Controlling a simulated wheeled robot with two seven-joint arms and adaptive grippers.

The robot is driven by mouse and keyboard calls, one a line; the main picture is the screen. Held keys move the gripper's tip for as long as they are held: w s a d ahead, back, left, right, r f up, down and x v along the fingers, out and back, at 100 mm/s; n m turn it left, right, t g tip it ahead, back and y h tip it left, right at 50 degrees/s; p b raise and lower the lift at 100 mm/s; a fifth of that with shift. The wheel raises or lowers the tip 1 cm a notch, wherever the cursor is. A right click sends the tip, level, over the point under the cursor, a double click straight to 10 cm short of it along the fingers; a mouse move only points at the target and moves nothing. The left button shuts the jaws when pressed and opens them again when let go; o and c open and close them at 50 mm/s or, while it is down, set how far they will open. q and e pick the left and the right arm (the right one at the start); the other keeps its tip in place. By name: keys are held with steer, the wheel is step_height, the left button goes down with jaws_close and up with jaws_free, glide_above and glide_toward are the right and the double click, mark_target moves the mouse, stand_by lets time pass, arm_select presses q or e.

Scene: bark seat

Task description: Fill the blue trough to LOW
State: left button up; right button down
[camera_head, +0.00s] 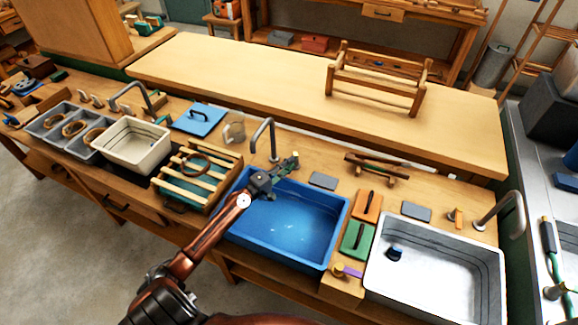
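The blue trough (262,245) is set into the bench in the middle of the view. Its inside is bright blue with a few small white glints; I cannot tell how much water it holds, and no LOW mark is readable. A grey curved tap (271,138) stands behind its back left corner. My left gripper (290,163) is over the trough's back rim, close to the right of the tap's foot. My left arm crosses the trough's left side and hides part of it. The finger gap is too small to judge. My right gripper is out of view.
A slatted wooden rack (190,178) stands left of the trough, with a white basin (131,146) beyond. Orange (367,206) and green (357,241) lidded blocks and a metal basin (436,270) are at right. A wooden stand (375,82) is on the rear table.

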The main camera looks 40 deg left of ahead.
arm_select(q)
steer(key=s+a, duration=0.2)
steer(key=s, duration=1)
steer(key=shift+w, duration=0.1)
stand_by(0.4)
